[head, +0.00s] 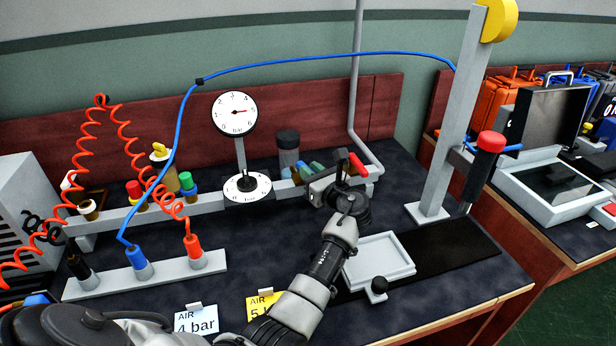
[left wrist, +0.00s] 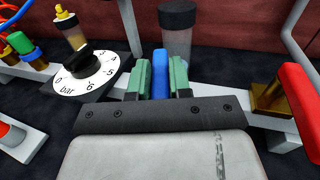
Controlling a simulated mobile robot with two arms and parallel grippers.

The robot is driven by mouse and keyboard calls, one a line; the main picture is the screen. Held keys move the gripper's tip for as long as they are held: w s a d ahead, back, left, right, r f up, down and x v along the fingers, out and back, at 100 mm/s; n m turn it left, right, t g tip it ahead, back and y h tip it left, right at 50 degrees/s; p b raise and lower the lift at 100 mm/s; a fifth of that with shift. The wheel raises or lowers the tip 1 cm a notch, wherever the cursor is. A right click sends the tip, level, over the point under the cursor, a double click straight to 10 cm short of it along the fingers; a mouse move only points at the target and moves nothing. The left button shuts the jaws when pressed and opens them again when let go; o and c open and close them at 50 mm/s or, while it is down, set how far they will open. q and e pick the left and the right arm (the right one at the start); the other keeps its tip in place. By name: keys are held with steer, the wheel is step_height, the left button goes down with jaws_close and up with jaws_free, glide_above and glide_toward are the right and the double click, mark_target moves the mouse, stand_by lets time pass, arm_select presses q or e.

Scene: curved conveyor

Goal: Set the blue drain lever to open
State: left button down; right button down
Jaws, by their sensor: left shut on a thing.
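The blue drain lever (left wrist: 160,74) stands between the two green finger pads of my left gripper (left wrist: 160,80) in the left wrist view. The pads press on it from both sides. In the head view my left gripper (head: 312,172) reaches over the bench to the grey rail, and a little blue of the lever (head: 304,173) shows beside the green pads. The lever's base and its pivot are hidden by the gripper, so I cannot tell its setting. My right gripper is in neither view.
A red-handled valve (head: 358,164) is close to the right of the gripper, with its red handle (left wrist: 300,105) near in the wrist view. The regulator dial (head: 247,187) and gauge (head: 235,113) stand left. A grey tray (head: 380,262) lies in front.

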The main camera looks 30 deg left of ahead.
arm_select(q)
steer(key=shift+w+d+f+n+g+y+b, duration=0.1)
steer(key=shift+w+n+g+y+b, duration=0.1)
steer(key=shift+n+g, duration=0.25)
steer(key=shift+w+d+n+g+y+b, duration=0.15)
steer(key=shift+n+g+y+b, duration=0.1)
steer(key=shift+g, duration=0.3)
steer(key=n+g, duration=0.1)
steer(key=n+g+b, duration=0.1)
steer(key=g, duration=0.1)
steer(key=shift+w+y, duration=0.25)
steer(key=shift+w, duration=0.15)
steer(key=shift+w+n+g, duration=0.1)
steer(key=shift+n+g, duration=0.4)
steer(key=shift+g, duration=0.3)
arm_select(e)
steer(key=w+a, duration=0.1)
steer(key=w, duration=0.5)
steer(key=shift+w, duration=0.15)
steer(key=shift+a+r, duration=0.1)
arm_select(q)
steer(key=c, duration=1)
jaws_free()
steer(key=shift+c, duration=0.2)
